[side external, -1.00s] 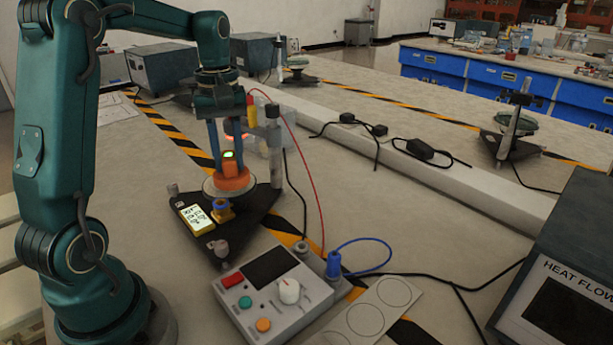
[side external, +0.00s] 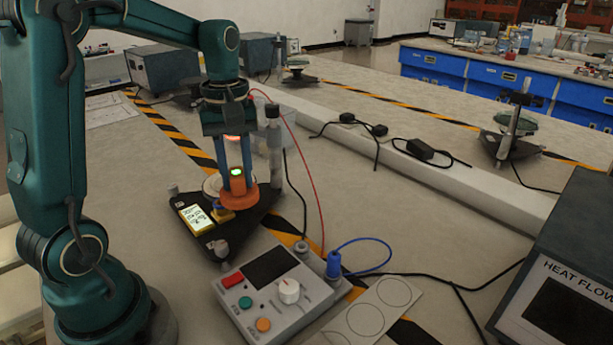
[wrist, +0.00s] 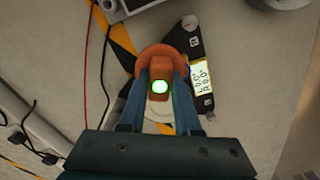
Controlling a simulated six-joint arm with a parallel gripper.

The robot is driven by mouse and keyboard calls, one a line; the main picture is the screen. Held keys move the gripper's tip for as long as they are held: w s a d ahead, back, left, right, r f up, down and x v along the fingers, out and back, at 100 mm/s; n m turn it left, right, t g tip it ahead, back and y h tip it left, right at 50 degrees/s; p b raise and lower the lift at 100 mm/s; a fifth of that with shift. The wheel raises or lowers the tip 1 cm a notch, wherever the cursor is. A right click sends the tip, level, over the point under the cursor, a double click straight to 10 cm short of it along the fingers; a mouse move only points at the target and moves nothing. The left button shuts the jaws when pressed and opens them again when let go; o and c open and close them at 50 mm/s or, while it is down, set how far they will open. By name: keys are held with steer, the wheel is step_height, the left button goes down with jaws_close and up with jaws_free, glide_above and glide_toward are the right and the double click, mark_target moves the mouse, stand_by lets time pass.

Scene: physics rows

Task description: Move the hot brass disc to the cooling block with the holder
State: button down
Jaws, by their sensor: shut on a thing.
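My gripper (side external: 236,172) points down with its blue fingers shut on the upright grip of the orange holder (side external: 238,197). A green light glows on top of that grip. The holder (wrist: 160,52) has a round orange base and also shows between the fingers in the wrist view. It is over the black three-footed stand (side external: 250,216), in front of a pale round plate (side external: 212,184); I cannot tell whether it touches the stand. I see no brass disc; any disc under the holder is hidden. I cannot tell which thing is the cooling block.
An upright post (side external: 273,150) stands behind the holder, with a red cable nearby. A lit display (side external: 195,217) sits on the stand's left. A control box (side external: 280,295) and a grey plate with marked circles (side external: 365,318) lie in front. Bench to the right is fairly open.

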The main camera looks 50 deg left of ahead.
steer(key=shift+s+d+f, duration=0.15)
steer(key=shift+d+f, duration=0.1)
steer(key=shift+d, duration=0.35)
steer(key=shift+s+d+f, duration=0.15)
steer(key=shift+d+f, duration=0.15)
steer(key=shift+d, duration=0.3)
steer(key=shift+s+d+f, duration=0.15)
steer(key=shift+d+f, duration=0.1)
steer(key=shift+d, duration=0.35)
steer(key=shift+s+d, duration=0.25)
steer(key=shift+d, duration=0.7)
steer(key=shift+s+d, duration=0.2)
steer(key=shift+d, duration=0.8)
steer(key=shift+s+d, duration=0.25)
steer(key=shift+d, duration=0.7)
steer(key=shift+d, duration=0.1)
steer(key=shift+s+d, duration=0.25)
steer(key=shift+d, duration=0.7)
steer(key=shift+s+d, duration=0.2)
steer(key=shift+d, duration=0.75)
steer(key=shift+s+d, duration=0.25)
steer(key=shift+d, duration=0.7)
steer(key=shift+s+d, duration=0.25)
steer(key=shift+d, duration=0.7)
steer(key=shift+s+d, duration=0.2)
steer(key=shift+d, duration=0.8)
steer(key=shift+s+d, duration=0.25)
steer(key=shift+d, duration=0.7)
